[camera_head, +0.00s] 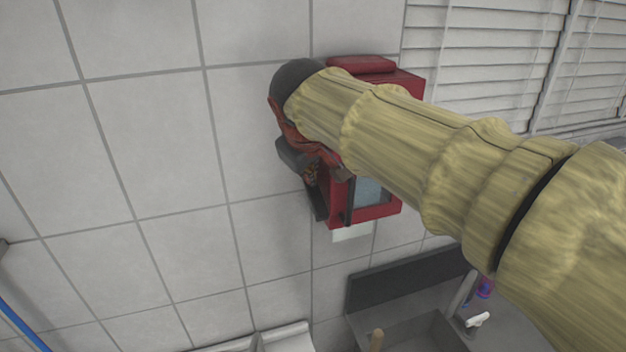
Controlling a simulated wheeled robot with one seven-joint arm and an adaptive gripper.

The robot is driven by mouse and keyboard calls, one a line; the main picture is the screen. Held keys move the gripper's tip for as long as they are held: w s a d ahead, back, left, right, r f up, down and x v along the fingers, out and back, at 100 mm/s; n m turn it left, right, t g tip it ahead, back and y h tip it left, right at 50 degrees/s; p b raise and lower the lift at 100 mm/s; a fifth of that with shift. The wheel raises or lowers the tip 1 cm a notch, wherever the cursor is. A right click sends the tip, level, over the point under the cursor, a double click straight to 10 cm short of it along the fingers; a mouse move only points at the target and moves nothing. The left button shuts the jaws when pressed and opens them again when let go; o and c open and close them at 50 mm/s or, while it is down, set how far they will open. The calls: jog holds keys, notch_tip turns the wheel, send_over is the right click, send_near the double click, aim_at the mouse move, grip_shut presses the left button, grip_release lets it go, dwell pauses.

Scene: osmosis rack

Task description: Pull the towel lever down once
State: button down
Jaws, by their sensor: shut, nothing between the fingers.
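A red towel dispenser (385,213) hangs on the tiled wall in the middle of the head view. Its front has a pale window (368,191), and white paper (352,233) shows below its bottom edge. My arm, in a yellowish sleeve, crosses in front and hides much of the upper body. My gripper (313,175) is shut and empty at the dispenser's left side, partly hidden under my wrist. Dark parts there overlap, so I cannot tell the towel lever from my fingers, nor whether they touch.
A grey sink (415,332) with a dark back panel (410,277) stands below the dispenser. A white fixture (285,337) is at the bottom edge. Window blinds (490,60) are at the upper right. The tiled wall (140,150) to the left is clear.

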aim_at(309, 186)
jog(key=shift+f, duration=0.45)
dwell(0.4)
jog(key=shift+r, duration=0.1)
jog(key=shift+r+p, duration=1.2)
jog(key=shift+r, duration=0.75)
jog(key=shift+r, duration=0.1)
notch_tip(309, 186, up, 5)
jog(key=p, duration=0.3)
jog(key=shift+p, duration=0.3)
